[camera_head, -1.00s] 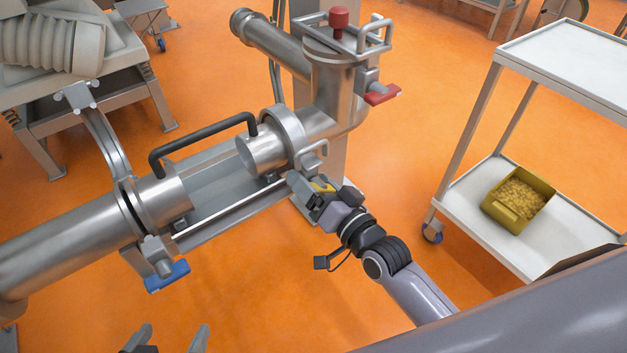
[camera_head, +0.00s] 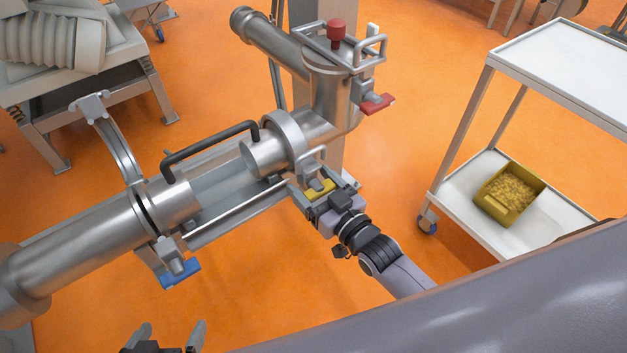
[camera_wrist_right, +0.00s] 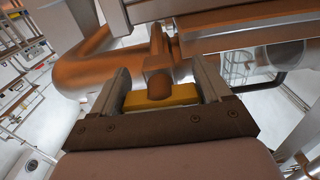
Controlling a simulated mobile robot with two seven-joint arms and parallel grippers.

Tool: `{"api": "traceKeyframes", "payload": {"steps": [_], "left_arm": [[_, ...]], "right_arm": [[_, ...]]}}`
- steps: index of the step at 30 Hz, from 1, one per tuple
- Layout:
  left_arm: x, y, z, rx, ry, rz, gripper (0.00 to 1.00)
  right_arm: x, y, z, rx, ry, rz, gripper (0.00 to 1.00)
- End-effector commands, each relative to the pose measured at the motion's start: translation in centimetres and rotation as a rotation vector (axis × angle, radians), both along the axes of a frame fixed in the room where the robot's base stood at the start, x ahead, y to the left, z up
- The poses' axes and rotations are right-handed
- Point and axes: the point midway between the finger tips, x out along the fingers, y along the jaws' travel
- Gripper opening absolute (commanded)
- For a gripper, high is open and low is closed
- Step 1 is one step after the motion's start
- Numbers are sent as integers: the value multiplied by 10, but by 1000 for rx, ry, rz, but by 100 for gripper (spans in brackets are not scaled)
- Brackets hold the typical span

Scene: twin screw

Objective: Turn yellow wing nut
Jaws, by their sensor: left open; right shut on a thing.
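The yellow wing nut (camera_head: 319,189) sits on the clamp at the lower side of the steel pipe, near the middle of the head view. My right gripper (camera_head: 310,192) is shut on it, with a finger on each side. In the right wrist view the yellow wing nut (camera_wrist_right: 163,96) lies between the two fingers, behind a rounded bolt end that partly covers it. My left gripper (camera_head: 166,335) is open and empty at the bottom edge of the head view, well away from the pipe.
A blue wing nut (camera_head: 180,273) hangs on the left clamp, and a red one (camera_head: 377,104) is on the upper right clamp. A black curved handle (camera_head: 210,146) rises over the pipe gap. A white cart (camera_head: 461,190) with a yellow bin (camera_head: 508,194) stands right.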

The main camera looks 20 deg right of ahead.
Motion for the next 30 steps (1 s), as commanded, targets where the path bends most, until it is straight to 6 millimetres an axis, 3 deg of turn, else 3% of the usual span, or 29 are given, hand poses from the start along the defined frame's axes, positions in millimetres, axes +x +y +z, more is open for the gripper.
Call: {"api": "traceKeyframes", "payload": {"steps": [17,18,19,30], "left_arm": [[0,1,2,8,-1,-7,100],[0,1,2,9,-1,-8,100],[0,2,2,9,-1,-8,100],[1,2,3,10,-2,-9,100]], "right_arm": [[0,0,0,-35,-13,0,47],[0,0,0,-34,-12,0,90],[0,0,0,-34,-12,0,98],[-5,-2,0,-31,-10,0,98]]}}
